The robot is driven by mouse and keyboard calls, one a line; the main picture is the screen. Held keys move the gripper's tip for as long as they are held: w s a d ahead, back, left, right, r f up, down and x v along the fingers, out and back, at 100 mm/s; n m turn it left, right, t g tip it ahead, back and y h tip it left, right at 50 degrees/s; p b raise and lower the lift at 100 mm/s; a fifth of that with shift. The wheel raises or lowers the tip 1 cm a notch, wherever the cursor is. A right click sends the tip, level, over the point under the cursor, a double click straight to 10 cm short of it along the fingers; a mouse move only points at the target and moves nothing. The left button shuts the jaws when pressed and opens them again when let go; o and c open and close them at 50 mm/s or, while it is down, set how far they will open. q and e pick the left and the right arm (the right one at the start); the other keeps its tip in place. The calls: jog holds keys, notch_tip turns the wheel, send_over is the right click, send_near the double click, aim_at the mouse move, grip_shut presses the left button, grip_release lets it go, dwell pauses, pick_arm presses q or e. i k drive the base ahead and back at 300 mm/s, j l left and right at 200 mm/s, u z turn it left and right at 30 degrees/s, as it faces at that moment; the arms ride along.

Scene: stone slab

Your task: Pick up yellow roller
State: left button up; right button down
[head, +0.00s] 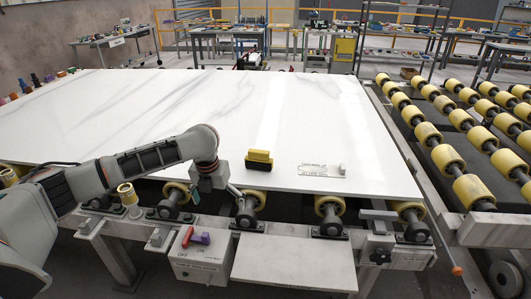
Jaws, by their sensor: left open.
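Yellow rollers sit on dark shafts under the slab's front edge; one roller (176,193) is just left of my left gripper, another (252,199) just right of it. A short yellow cylinder (128,193) stands on the front frame beside my left forearm; I cannot tell whether it is loose. My left gripper (217,193) points down at the slab's front edge, open, with nothing visible between its fingers. My right gripper is out of view.
The white stone slab (300,112) is mostly clear. On it lie a yellow-and-black block (258,160) and a flat clear piece (321,171). A control box (198,262) hangs in front. Roller conveyors (447,158) run along the right; workbenches stand behind.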

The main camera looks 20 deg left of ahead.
aim_at(257, 159)
jog(key=i, duration=1.1)
